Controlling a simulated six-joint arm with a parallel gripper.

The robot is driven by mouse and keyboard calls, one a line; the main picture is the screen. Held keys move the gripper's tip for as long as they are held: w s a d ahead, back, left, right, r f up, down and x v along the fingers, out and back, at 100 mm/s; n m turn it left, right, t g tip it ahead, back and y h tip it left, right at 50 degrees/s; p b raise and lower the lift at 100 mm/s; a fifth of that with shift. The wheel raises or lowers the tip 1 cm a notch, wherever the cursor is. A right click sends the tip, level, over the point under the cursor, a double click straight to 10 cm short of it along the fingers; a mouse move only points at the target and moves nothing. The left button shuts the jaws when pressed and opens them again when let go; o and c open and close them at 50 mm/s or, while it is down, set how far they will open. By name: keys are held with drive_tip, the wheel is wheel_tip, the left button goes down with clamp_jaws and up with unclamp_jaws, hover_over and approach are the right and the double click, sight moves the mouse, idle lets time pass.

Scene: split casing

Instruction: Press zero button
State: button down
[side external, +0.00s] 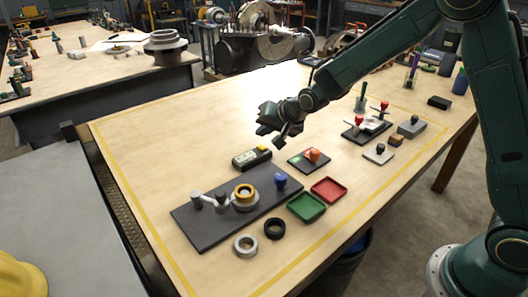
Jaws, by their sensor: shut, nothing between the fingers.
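A small dark box-shaped device (252,158) lies on the wooden table, with a pale face and a yellow patch (262,149) at its right end. It looks like a readout unit. Its lettering is too small to read, so I cannot tell which part is the zero button. My gripper (279,142) is shut and empty. It points down and hangs above the table, up and to the right of the device in the picture, apart from it.
A dark base plate (200,232) with a ringed fixture (245,195) and a blue knob (281,181) lies in front of the device. A green tray (307,207), a red tray (329,189) and an orange-knobbed plate (313,157) are nearby.

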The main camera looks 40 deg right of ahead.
sight(264, 148)
drive_tip(key=shift+f, duration=0.95)
drive_tip(key=shift+f, duration=0.85)
idle(2.5)
idle(0.4)
drive_tip(key=shift+r, duration=0.9)
drive_tip(key=shift+r, duration=0.1)
drive_tip(key=shift+r, duration=2.4)
